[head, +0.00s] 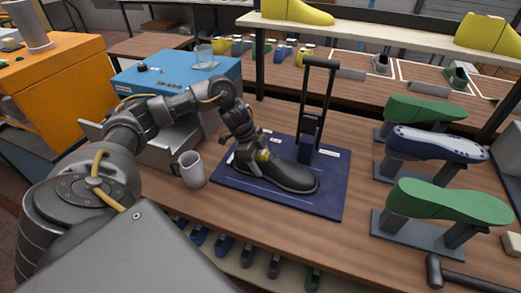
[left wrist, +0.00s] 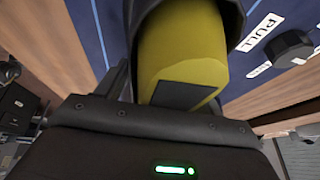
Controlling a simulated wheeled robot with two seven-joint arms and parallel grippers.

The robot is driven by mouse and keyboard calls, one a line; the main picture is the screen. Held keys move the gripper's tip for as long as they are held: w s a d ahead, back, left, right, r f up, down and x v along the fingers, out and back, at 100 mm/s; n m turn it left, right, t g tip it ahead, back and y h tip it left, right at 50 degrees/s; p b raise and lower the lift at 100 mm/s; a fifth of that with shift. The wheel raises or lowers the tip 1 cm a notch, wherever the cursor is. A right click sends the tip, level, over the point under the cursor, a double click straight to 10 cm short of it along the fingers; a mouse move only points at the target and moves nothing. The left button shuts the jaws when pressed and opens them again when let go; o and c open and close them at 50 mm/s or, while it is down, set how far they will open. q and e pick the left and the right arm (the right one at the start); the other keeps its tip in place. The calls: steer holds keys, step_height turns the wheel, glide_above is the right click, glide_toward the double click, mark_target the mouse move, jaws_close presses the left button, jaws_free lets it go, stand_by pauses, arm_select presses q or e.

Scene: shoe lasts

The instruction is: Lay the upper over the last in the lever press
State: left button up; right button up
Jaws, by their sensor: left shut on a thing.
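The lever press has a dark blue base (head: 335,190) and a black upright lever frame (head: 318,100). A black shoe upper (head: 290,176) is over the base, toe pointing right. The yellow last (head: 263,155) shows in the upper's opening. In the left wrist view the yellow last (left wrist: 185,50) stands inside the dark collar of the upper (left wrist: 233,14). My left gripper (head: 246,154) is at the heel end, shut on the upper; its fingertips are mostly hidden. Whether the sole is fully seated is hidden. My right gripper is not in view.
A grey cup (head: 192,169) stands close left of the press. Green (head: 450,202) and blue (head: 435,145) shoe forms on stands fill the right side. A hammer (head: 450,275) lies at the front right. A blue box (head: 175,75) stands behind my left arm.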

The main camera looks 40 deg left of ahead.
arm_select(q)
steer(key=shift+f, duration=0.1)
steer(key=o, duration=1.1)
steer(key=v, duration=1.1)
steer(key=shift+p, duration=0.35)
